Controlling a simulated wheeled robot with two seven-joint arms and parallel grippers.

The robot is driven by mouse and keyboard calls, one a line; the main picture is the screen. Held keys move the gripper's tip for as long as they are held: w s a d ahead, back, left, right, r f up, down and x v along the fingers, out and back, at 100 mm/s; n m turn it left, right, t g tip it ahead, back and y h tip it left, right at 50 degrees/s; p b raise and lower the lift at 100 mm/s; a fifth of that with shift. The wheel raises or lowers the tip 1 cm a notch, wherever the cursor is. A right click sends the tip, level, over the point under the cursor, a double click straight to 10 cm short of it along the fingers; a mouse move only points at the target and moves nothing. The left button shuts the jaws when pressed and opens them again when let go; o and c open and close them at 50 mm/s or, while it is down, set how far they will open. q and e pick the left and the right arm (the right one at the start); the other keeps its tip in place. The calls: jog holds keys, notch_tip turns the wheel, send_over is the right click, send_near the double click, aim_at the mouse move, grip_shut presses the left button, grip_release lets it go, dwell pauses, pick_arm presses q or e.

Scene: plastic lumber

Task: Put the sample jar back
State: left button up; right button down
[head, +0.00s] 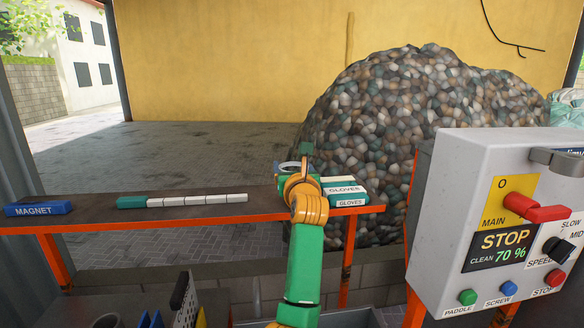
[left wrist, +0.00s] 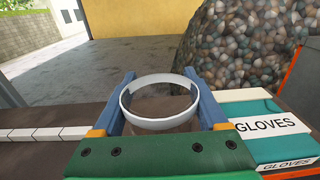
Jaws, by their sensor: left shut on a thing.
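The sample jar (left wrist: 158,122) shows in the left wrist view as a round, open-topped vessel with a pale rim, between my two blue fingers. My left gripper (left wrist: 160,78) is shut on it. In the head view the left gripper (head: 292,163) is over the brown shelf (head: 95,208), just left of the gloves boxes. There the jar (head: 287,168) shows only as a pale ring, mostly hidden by my gripper. I cannot tell whether the jar's base touches the shelf. My right gripper is not in view.
Gloves boxes (head: 344,190) stand right of the jar. A row of teal and white blocks (head: 180,200) and a blue MAGNET block (head: 38,209) lie to the left. A control box (head: 455,180) stands at right. A pile of mixed flakes (head: 390,110) rises behind the shelf.

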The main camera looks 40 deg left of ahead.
pick_arm(q)
jog(key=shift+f+b, duration=0.35)
jog(key=shift+f, duration=0.1)
jog(key=o, duration=1.4)
jog(key=shift+o, duration=0.2)
jog(key=shift+d+f, duration=0.1)
